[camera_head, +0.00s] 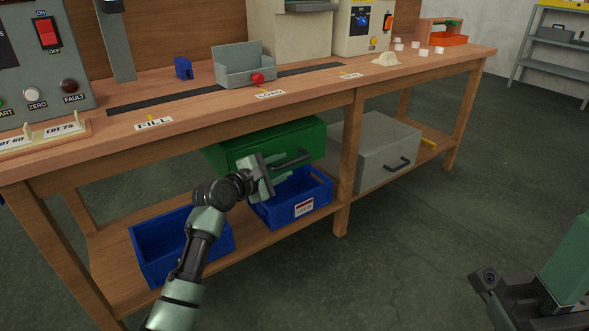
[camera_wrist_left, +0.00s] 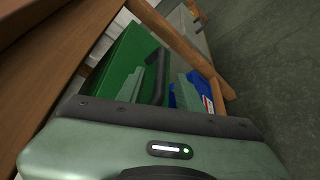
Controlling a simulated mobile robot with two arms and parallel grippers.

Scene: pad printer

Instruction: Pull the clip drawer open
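A green drawer (camera_head: 240,152) with a dark bar handle (camera_head: 296,160) hangs under the bench top. It also fills the middle of the left wrist view (camera_wrist_left: 118,60). A grey drawer (camera_head: 372,150) with a dark handle (camera_head: 398,164) is to its right. I see no readable label telling which is the clip drawer. My left gripper (camera_head: 268,176) is at the left end of the green drawer's handle. In the left wrist view its fingers are apart, with the handle (camera_wrist_left: 153,72) showing between them; contact cannot be told. My right gripper (camera_head: 482,296) is at the lower right, away from the bench.
Two blue bins stand on the lower shelf: one (camera_head: 180,243) at the left, one (camera_head: 305,192) with a label directly below the green drawer. A bench leg (camera_head: 346,165) stands between the drawers. Floor in front of the bench is clear.

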